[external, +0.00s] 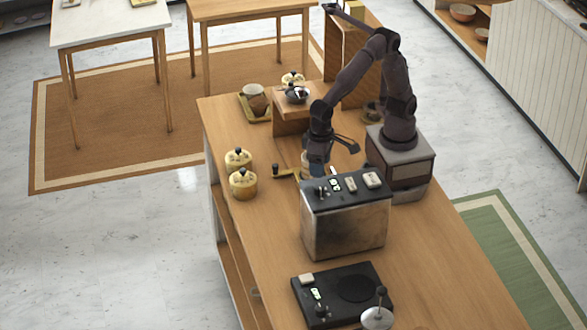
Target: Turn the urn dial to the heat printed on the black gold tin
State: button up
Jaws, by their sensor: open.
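A metal box-shaped appliance (345,228) with a black top stands on the counter and looks like the urn. Small controls (335,185) sit on its top; which one is the dial, and its setting, is too small to tell. Two gold tins with dark-knobbed lids, one behind (238,160) and one in front (243,186), stand at the counter's left edge. Another similar tin (292,78) is at the back. No print on them is readable, and I cannot tell which is the black gold tin. My gripper (316,167) is open, just behind the appliance's left rear; its fingertips are partly hidden.
A black hotplate-like unit (343,291) with a pale round-headed item (377,316) is in front. A brass piece with a dark knob (276,171) is left of my gripper. A wooden stand (291,125) holds a dark bowl (297,95). A tray (244,107) is at back left.

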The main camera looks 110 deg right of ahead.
notch_tip(320, 180, up, 5)
dwell(0.7)
jog(key=s+d+n+t, duration=0.2)
jog(key=s+d, duration=0.5)
jog(key=d, duration=0.4)
jog(key=s+d+n+t, duration=0.3)
jog(key=s+d, duration=0.4)
jog(key=d, duration=0.4)
jog(key=shift+s+r+n+t, duration=0.25)
jog(key=shift+r+n+t, duration=0.05)
jog(key=shift+n, duration=0.6)
